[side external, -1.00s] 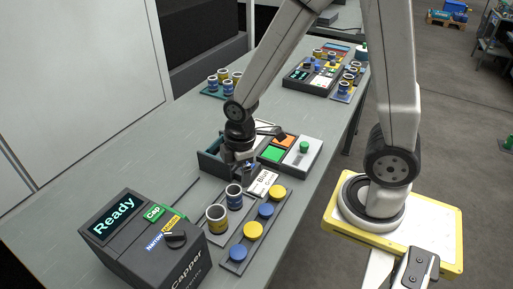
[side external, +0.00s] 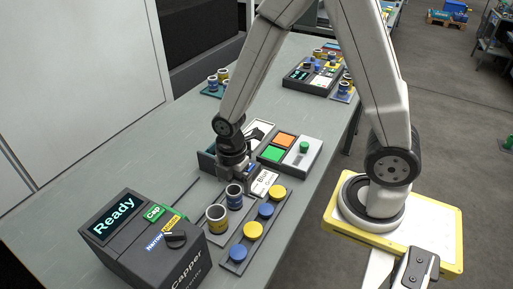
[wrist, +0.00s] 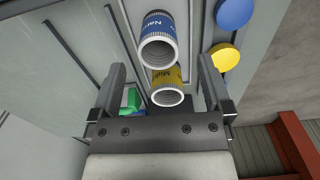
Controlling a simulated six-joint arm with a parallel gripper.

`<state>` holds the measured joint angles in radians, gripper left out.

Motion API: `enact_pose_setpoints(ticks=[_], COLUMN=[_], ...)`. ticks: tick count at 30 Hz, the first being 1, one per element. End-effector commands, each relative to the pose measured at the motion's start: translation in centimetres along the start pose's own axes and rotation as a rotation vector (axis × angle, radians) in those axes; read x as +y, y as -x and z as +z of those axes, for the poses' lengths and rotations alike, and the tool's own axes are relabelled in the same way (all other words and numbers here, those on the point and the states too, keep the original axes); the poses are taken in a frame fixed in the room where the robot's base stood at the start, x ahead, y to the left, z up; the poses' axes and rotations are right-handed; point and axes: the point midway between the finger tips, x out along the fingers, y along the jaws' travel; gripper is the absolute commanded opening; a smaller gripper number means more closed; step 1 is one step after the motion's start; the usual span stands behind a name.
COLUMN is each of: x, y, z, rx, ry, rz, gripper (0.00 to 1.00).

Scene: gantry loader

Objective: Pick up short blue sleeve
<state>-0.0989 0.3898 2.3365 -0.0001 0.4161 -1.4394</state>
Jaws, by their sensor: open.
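A blue-banded sleeve (side external: 234,197) stands upright in the near tray, with a yellow-banded sleeve (side external: 217,219) beside it. In the wrist view the blue sleeve (wrist: 158,24) shows its open rim between and beyond my fingers. The yellow sleeve (wrist: 167,78) shows just below it there. My gripper (side external: 232,176) is just behind the blue sleeve in the side view, pointing down. In the wrist view my gripper (wrist: 161,66) has its fingers wide apart with nothing held. I cannot tell whether the fingertips touch either sleeve.
Blue and yellow caps (side external: 253,230) sit in a row right of the sleeves. The capper box (side external: 150,245), reading "Ready", stands at the near left. A panel with green and orange squares (side external: 285,141) is behind. More sleeves (side external: 218,78) stand farther back. The table's left is clear.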

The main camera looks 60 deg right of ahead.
Motion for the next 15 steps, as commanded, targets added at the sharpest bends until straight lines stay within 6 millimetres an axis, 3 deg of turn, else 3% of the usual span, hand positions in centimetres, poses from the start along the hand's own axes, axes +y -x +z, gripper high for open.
enact_pose_setpoints(ticks=[6, 15], x=[0.0, 0.0], y=[-1.2, -1.5], z=[0.0, 0.0], rx=[0.000, 0.000], ry=[-0.001, -0.001], rz=[0.000, 0.001], gripper=[1.00, 1.00])
